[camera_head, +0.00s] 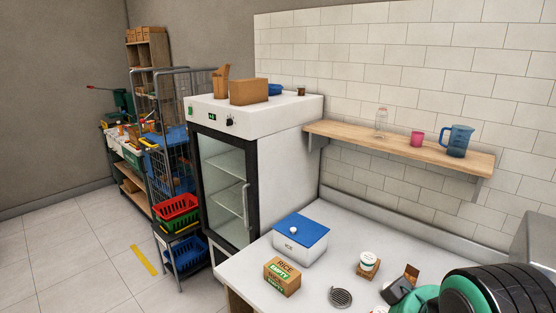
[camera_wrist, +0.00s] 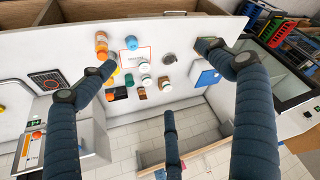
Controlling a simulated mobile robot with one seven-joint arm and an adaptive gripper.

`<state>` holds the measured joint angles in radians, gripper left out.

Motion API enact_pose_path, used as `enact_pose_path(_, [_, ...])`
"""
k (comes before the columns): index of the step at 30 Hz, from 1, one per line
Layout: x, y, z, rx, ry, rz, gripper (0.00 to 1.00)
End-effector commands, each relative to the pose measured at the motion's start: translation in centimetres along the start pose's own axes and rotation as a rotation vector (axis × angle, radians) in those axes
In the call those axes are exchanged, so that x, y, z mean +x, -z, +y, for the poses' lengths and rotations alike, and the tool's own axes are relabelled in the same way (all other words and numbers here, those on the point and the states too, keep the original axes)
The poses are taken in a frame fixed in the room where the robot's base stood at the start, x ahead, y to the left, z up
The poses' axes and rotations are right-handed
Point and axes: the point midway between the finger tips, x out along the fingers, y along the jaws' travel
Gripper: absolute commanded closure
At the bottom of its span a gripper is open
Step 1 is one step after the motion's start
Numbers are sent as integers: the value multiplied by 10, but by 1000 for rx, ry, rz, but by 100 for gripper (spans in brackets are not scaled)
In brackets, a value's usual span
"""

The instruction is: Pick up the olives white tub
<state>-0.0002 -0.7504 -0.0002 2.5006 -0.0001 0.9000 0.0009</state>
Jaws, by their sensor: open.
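The fingers appear apart from the tubs.
A white box with a blue lid (camera_head: 301,239), a rice box (camera_head: 282,278) and a round metal drain (camera_head: 340,298) are on the counter. A wooden shelf (camera_head: 400,147) with a jug (camera_head: 457,141) juts from the wall. A white glass-door cabinet (camera_head: 250,165) stands left.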

Motion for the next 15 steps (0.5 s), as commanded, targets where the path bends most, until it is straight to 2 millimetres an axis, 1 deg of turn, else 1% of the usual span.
enact_pose_path(2, [0,0,0,0,0,0,27])
enact_pose_path(11, [0,1,0,0,0,-1,27])
enact_pose_path(15, [2,6,2,1,-2,-7,27])
